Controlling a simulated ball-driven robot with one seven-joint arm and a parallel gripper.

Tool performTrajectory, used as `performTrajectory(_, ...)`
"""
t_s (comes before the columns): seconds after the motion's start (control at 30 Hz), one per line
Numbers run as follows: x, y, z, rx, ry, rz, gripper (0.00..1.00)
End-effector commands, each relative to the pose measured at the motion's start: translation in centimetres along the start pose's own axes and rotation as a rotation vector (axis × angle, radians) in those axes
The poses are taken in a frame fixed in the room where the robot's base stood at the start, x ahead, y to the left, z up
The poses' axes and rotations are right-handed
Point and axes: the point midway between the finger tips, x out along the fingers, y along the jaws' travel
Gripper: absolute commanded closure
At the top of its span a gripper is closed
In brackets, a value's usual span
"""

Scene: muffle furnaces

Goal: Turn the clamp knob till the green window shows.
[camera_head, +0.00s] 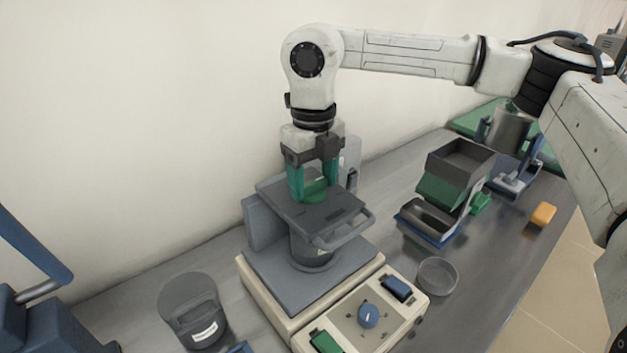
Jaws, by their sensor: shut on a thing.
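The fingers hide part of the knob. A grey vessel (312,250) stands under the plate. The cream base (285,316) has a front panel with a blue dial (368,315), a dark blue switch (397,288) and a green switch (325,342). I cannot make out whether a green window shows.
A grey lidded canister (192,312) stands left of the device. A clear round dish (437,275) and stacked grey and green bins (455,178) are at the right. A yellow block (543,215) lies near the bench edge. The wall (140,120) is close behind.

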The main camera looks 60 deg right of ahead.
Motion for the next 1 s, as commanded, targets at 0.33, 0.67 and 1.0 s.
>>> performTrajectory(0.33,-0.1,0.0,0.1,0.002,-0.003,0.001,0.67)
performTrajectory(0.67,0.0,0.0,0.0,0.001,-0.001,0.001,0.11)
performTrajectory(1.0,-1.1,-0.1,0.1,0.002,-0.002,-0.002,0.11)
